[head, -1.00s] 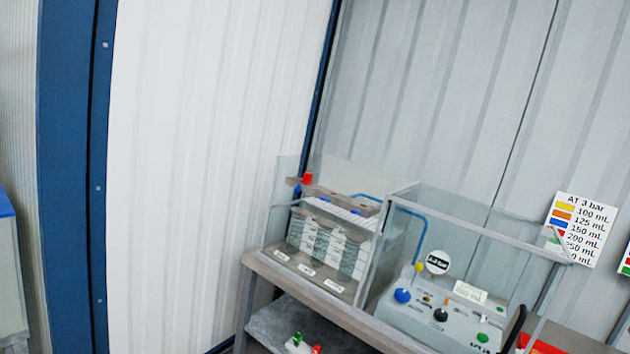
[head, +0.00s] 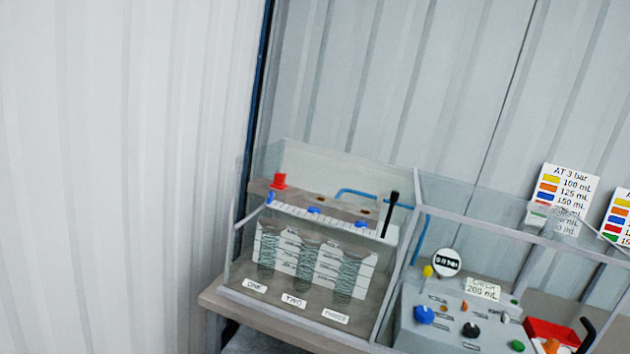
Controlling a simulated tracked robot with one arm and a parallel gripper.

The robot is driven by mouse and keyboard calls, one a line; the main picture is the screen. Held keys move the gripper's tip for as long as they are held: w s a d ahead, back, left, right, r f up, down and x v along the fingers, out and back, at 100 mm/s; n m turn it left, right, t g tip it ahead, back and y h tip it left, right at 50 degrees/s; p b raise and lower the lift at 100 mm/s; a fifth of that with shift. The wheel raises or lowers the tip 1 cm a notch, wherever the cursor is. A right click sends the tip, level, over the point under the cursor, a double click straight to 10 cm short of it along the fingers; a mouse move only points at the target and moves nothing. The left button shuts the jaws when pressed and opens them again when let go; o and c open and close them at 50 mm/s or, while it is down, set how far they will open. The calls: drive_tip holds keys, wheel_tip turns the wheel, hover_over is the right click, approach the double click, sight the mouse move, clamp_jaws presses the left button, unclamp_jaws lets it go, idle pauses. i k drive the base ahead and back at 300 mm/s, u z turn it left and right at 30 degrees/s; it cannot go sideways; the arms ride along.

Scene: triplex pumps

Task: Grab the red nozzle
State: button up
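A small red piece (head: 279,182) with a wider base stands on a brown-grey bar at the back left of a clear tank. It may be the red nozzle, but I cannot tell for certain. The tank (head: 228,262) is on the left part of the bench and holds several coiled springs in front of a white scale, with labels at its front. My gripper is not in view, so I cannot see whether it is open or shut.
Right of the tank is a grey control box (head: 415,318) with coloured knobs and a round gauge (head: 446,262). A red tray (head: 552,329) sits farther right. A black-tipped rod (head: 388,215) stands at the tank's right. Glass panels edge the bench. Cards (head: 566,190) hang behind.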

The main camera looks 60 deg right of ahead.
sight(280, 178)
drive_tip(key=z, duration=0.35)
drive_tip(key=i, duration=1.25)
drive_tip(key=z, duration=0.55)
drive_tip(key=i, duration=0.5)
drive_tip(key=u, duration=0.15)
